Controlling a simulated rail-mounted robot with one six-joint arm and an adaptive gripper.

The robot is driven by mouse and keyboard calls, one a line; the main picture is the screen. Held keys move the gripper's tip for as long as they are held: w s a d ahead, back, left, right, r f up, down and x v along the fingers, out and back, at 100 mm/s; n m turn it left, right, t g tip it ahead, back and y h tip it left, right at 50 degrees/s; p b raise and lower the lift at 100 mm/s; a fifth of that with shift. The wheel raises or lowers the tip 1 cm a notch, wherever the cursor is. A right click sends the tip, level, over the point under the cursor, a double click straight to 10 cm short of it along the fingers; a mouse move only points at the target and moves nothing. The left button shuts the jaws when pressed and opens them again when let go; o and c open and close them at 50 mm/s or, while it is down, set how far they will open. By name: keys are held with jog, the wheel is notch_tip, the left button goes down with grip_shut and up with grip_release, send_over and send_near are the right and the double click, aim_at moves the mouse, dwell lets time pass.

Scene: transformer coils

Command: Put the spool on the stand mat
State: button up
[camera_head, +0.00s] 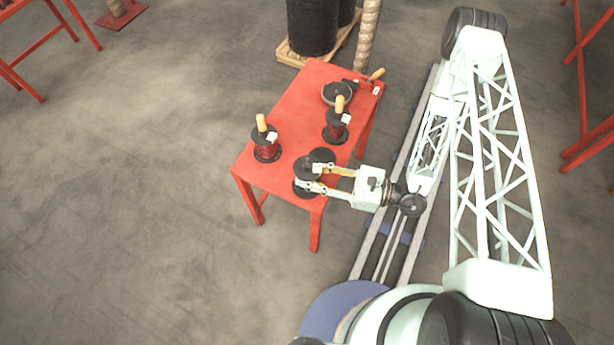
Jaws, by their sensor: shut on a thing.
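My gripper (305,176) is over the near right part of the red table (283,98), reaching in from the right. Its two yellowish fingers are shut on a dark spool (312,160) with round black flanges. The fingers cover part of it. Another dark round edge (300,192) shows below the fingers; I cannot tell whether it is the stand mat or part of the spool. I also cannot tell whether the spool touches the surface beneath it.
Two upright red-and-black spools with yellow tops and white tags stand on the table, one at left (266,147) and one behind the gripper (336,128). A round dark dish (337,93) and a yellow-handled tool (376,74) lie at the back. Bare tabletop lies at the far left.

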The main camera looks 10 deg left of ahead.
jog(key=shift+f, duration=0.8)
jog(key=shift+f, duration=0.15)
jog(key=o, duration=0.9)
jog(key=shift+s+d+p, duration=0.15)
jog(key=shift+s+d, duration=0.05)
jog(key=shift+d, duration=1.8)
jog(key=shift+s+d+p, duration=0.15)
jog(key=shift+s+d, duration=0.1)
jog(key=shift+d, duration=1.7)
jog(key=shift+s+d+p, duration=0.15)
jog(key=shift+s+d, duration=0.05)
jog(key=shift+d, duration=1.8)
jog(key=shift+r, duration=0.25)
